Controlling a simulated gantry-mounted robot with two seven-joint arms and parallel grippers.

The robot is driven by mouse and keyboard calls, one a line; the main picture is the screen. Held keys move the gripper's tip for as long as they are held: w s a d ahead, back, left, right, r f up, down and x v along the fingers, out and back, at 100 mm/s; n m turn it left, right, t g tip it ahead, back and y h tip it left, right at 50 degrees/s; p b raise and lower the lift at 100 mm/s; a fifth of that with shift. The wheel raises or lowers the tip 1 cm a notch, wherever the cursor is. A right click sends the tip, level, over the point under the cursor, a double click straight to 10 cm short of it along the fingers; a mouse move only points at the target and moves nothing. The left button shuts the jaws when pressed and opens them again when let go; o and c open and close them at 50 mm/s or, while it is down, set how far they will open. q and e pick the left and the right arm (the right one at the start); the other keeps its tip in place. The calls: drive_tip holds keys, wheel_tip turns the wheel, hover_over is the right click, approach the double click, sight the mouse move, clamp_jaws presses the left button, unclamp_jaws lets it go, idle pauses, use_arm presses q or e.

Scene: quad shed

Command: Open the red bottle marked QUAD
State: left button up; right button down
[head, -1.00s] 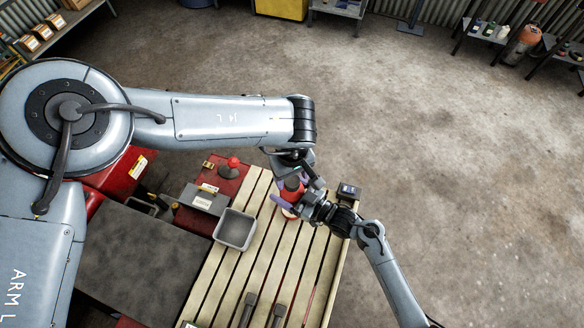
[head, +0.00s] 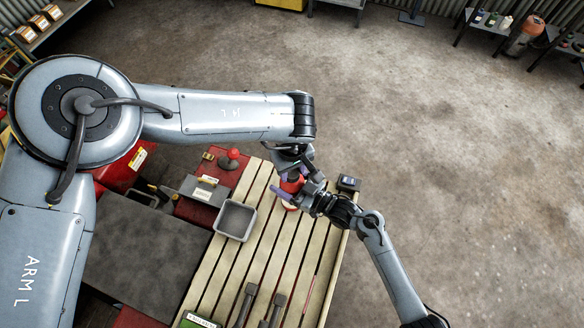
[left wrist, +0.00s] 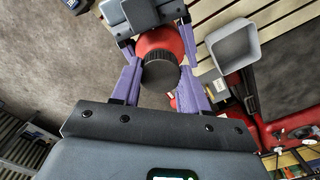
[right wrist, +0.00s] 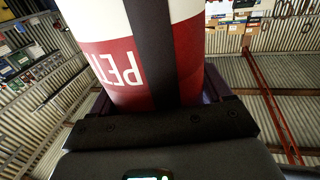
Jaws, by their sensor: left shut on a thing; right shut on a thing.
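A red bottle (head: 292,186) is held above the far end of the slatted bench. In the left wrist view its dark ribbed cap (left wrist: 160,72) sits on the red body (left wrist: 160,42). My left gripper (left wrist: 158,52) has its purple fingers on both sides of the cap. My right gripper (head: 294,194) is shut on the bottle's body from the right. The word QUAD is not visible; the right fingertips are mostly hidden.
The slatted bench (head: 262,243) holds an empty grey tray (head: 236,220), large dark bolts (head: 245,302) at the near end and a small dark device (head: 348,184) at its right edge. A red-knobbed thing (head: 233,155) stands left. Open floor lies right.

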use_arm(q)
drive_tip(key=n, duration=0.9)
drive_tip(key=shift+n, duration=0.3)
drive_tip(key=n, duration=1.6)
drive_tip(key=shift+n, duration=0.4)
drive_tip(key=n, duration=0.9)
drive_tip(key=shift+r, duration=0.1)
drive_tip(key=shift+n, duration=0.3)
drive_tip(key=shift+r, duration=0.2)
